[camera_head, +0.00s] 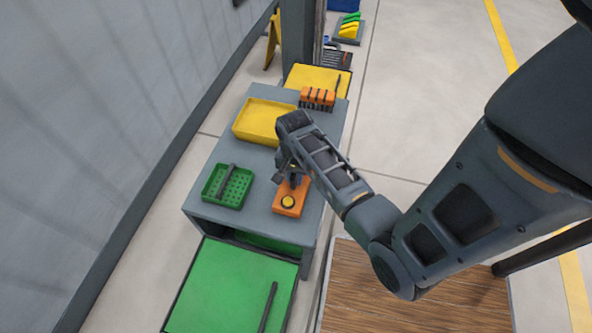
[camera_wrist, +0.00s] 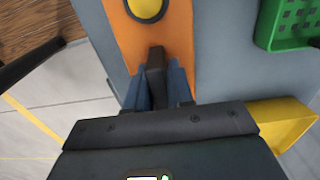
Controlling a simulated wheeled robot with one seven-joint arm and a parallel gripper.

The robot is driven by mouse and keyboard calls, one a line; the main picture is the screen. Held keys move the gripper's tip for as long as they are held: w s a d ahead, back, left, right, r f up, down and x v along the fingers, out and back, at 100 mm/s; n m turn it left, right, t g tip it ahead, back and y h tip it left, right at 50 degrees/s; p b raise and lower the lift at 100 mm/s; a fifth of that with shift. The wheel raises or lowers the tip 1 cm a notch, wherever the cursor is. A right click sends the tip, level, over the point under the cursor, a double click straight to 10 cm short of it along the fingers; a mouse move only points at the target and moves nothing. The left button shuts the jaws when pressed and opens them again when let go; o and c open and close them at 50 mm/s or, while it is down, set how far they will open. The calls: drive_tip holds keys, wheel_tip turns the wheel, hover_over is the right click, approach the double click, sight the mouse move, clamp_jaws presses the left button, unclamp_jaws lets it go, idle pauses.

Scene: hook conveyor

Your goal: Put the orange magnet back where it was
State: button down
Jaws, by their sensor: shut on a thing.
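An orange block (camera_head: 280,208) with a round yellow disc (camera_head: 288,202) lies at the right front of the grey table. In the wrist view the orange block (camera_wrist: 122,42) fills the upper middle, with its disc (camera_wrist: 146,8) at the top edge. My gripper (camera_head: 292,179) is low over the far end of the block. In the wrist view its bluish fingers are shut on a dark upright piece (camera_wrist: 155,72) above the orange surface. I cannot tell whether this piece is part of the block. No other thing is clearly an orange magnet.
A green perforated tray (camera_head: 227,187) with a dark bar is left of the block. A yellow tray (camera_head: 262,121) and an orange slotted rack (camera_head: 317,98) stand farther back. The grey tabletop (camera_head: 262,168) is bare between the trays and block. A green surface (camera_head: 225,290) lies in front.

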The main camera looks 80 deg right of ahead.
drive_tip(key=shift+f, duration=0.3)
drive_tip(key=shift+f, duration=0.15)
drive_tip(key=c, duration=1)
unclamp_jaws()
